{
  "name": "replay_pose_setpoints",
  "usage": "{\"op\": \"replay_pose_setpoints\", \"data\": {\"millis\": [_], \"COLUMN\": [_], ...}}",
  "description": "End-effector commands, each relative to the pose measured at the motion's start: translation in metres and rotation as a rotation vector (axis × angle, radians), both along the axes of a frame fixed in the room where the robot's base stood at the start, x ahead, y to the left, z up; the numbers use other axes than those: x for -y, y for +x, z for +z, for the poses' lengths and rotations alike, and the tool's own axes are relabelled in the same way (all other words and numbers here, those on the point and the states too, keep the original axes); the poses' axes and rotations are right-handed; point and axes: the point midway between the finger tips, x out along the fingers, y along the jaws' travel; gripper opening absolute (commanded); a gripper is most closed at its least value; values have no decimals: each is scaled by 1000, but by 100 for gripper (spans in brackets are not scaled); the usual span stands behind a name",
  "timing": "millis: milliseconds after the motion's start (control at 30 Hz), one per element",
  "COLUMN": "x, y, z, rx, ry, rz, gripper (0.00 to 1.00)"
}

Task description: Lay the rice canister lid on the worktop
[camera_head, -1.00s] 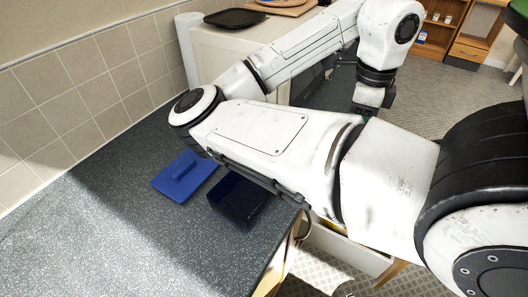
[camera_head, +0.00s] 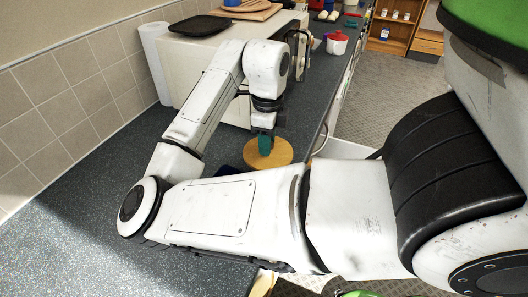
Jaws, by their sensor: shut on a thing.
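A round, wood-coloured lid (camera_head: 282,154) is at my gripper (camera_head: 265,147), near the worktop's right edge. I take it for the rice canister lid. My gripper points down and its teal fingers are shut on the lid, hiding part of its top. I cannot tell whether the lid touches the worktop or hangs just above it. The dark speckled worktop (camera_head: 85,170) runs along the tiled wall and on towards the back. My arm hides the worktop below the lid. No open rice canister can be made out.
A white appliance (camera_head: 200,62) with a black tray (camera_head: 200,26) on top stands behind, beside a paper roll (camera_head: 156,62). A white pot with a red lid (camera_head: 337,43) stands further back. The left worktop is clear.

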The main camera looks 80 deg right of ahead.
Motion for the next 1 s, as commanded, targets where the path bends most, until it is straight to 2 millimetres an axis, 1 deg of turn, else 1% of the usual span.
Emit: {"op": "replay_pose_setpoints", "data": {"millis": [167, 333, 767, 800, 1000], "x": [0, 0, 1, 1, 1], "y": [9, 8, 8, 8, 8], "z": [-14, -37, -45, -43, -43], "rx": [-3, -2, 0, 0, 0], "ry": [1, 1, 1, 1, 1], "rz": [3, 2, 1, 1, 1], "gripper": [0, 0, 0, 34, 53]}}
